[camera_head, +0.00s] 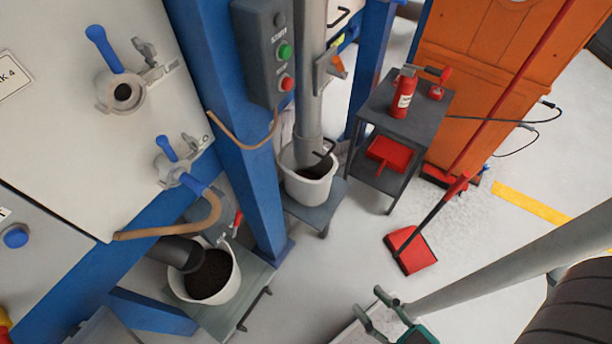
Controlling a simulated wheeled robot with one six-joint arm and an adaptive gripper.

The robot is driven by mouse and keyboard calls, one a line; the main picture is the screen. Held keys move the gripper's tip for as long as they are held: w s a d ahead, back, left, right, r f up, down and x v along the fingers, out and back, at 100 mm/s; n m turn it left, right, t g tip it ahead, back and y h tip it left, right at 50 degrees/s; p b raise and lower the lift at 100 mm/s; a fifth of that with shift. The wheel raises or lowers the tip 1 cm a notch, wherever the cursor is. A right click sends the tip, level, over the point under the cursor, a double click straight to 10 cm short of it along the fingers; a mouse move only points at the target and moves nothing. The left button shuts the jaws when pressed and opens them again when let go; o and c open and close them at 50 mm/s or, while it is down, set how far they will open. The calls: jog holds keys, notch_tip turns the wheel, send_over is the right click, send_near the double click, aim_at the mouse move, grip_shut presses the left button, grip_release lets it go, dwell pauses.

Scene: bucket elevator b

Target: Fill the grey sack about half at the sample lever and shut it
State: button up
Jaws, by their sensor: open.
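I cannot tell which handle is the sample lever. I cannot make out a grey sack. My gripper (372,304) is at the bottom, right of centre, its fingers apart. I see nothing held between them. It is well away from the valves.
A white bucket (233,285) of dark grains stands low at left under a black spout. Another bucket (308,190) stands under a grey pipe. A dark table (425,112) holds a red extinguisher (403,92). A red long-handled dustpan (412,252) stands on otherwise fairly open floor.

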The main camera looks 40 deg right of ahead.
dwell(0.3)
jog(key=m+g+h, duration=0.6)
jog(key=m+h, duration=0.5)
jog(key=h, duration=0.5)
send_near(337, 68)
jog(key=d, duration=0.1)
jog(key=x, duration=1)
jog(key=shift+w+d, duration=0.1)
jog(key=shift+w, duration=0.2)
grip_shut()
